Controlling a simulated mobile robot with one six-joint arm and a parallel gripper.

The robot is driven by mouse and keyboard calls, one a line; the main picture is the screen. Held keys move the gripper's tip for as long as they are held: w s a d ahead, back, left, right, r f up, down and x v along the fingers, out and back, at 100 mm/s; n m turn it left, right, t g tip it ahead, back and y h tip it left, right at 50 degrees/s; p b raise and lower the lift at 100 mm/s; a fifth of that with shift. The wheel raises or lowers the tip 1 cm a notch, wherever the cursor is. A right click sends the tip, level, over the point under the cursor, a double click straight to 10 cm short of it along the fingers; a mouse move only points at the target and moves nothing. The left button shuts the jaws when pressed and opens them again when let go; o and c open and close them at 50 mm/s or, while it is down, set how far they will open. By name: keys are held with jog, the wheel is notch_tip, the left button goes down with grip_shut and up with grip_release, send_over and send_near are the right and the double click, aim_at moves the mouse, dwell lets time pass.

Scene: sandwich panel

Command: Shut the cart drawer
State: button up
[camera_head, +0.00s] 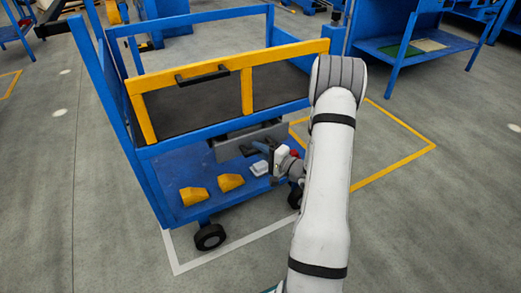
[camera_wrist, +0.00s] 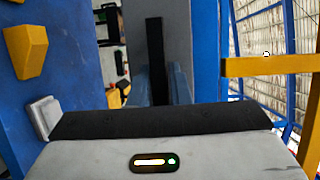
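The blue cart (camera_head: 150,180) stands in the middle of the head view. Its grey drawer (camera_head: 236,148) hangs under the upper deck and its front stands out from the cart frame. The drawer's grey front also shows in the wrist view (camera_wrist: 203,45), with a black upright-looking handle bar (camera_wrist: 155,50). My gripper (camera_head: 267,150) is low beside the drawer front, above the lower shelf. In the wrist view two bluish fingers (camera_wrist: 162,88) lie either side of the handle bar. Whether they press on it cannot be told. My arm hides the cart's right side.
The upper bin has a yellow-framed front (camera_head: 247,90) with a black handle (camera_head: 202,74). Yellow blocks (camera_head: 194,196) and a small white item (camera_head: 259,168) lie on the lower shelf. Blue benches (camera_head: 420,45) stand behind. The floor left and in front of the cart is clear.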

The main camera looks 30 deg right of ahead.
grip_shut()
jog(key=w+b, duration=0.1)
jog(key=w, duration=0.3)
jog(key=shift+w+f, duration=0.1)
jog(key=shift+w, duration=0.05)
jog(key=shift+r, duration=0.2)
jog(key=shift+o, duration=2.4)
grip_release()
jog(key=shift+f, duration=0.1)
